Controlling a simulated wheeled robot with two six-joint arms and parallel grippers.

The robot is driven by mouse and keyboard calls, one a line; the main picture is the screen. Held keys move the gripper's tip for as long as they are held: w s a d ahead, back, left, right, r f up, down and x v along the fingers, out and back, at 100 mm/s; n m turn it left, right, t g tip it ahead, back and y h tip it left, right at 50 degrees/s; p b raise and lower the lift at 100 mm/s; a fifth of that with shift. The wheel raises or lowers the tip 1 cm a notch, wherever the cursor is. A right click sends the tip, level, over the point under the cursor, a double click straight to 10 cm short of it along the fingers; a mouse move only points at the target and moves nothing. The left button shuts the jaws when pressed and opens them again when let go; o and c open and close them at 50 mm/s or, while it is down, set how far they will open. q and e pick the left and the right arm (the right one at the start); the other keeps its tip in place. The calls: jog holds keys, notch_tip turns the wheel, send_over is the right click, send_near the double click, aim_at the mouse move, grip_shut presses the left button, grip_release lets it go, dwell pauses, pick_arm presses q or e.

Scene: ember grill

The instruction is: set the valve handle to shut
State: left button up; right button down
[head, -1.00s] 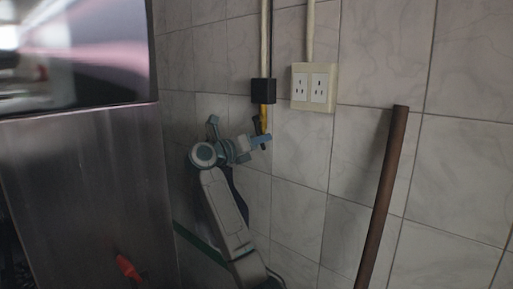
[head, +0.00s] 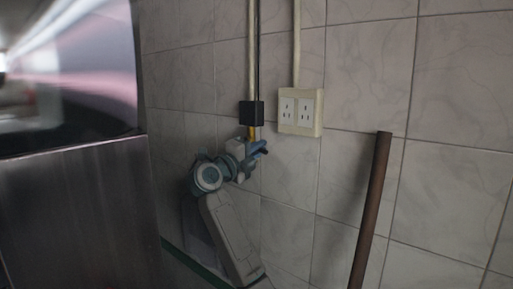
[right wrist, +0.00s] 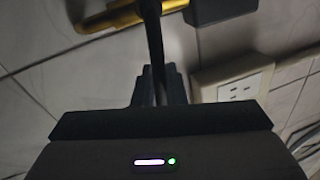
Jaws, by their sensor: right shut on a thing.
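The valve handle (right wrist: 154,45) is a dark, narrow bar in the right wrist view. It runs from beside the yellow pipe piece (right wrist: 112,14) down between my right gripper's fingers (right wrist: 158,92). In the head view the right gripper (head: 254,151) is at the wall just below the black box, at the yellow pipe piece (head: 252,132). It is shut on the handle and hides most of it there. My left gripper is in neither view.
A black box (head: 251,113) sits on the pipe above the gripper. A cream socket plate (head: 300,111) is close to its right. A brown rod (head: 371,211) leans upright farther right. A metal-sided unit (head: 85,215) stands at the left, with free space between.

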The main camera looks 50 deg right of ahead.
jog(key=shift+s+r+n+t+p, duration=0.1)
jog(key=shift+r+n+t+p, duration=0.1)
jog(key=shift+r+n+p, duration=0.35)
jog(key=shift+r+n+t+p, duration=0.2)
jog(key=shift+n+p, duration=0.1)
jog(key=shift+n, duration=0.45)
jog(key=c, duration=1.6)
grip_release()
jog(key=shift+f, duration=0.1)
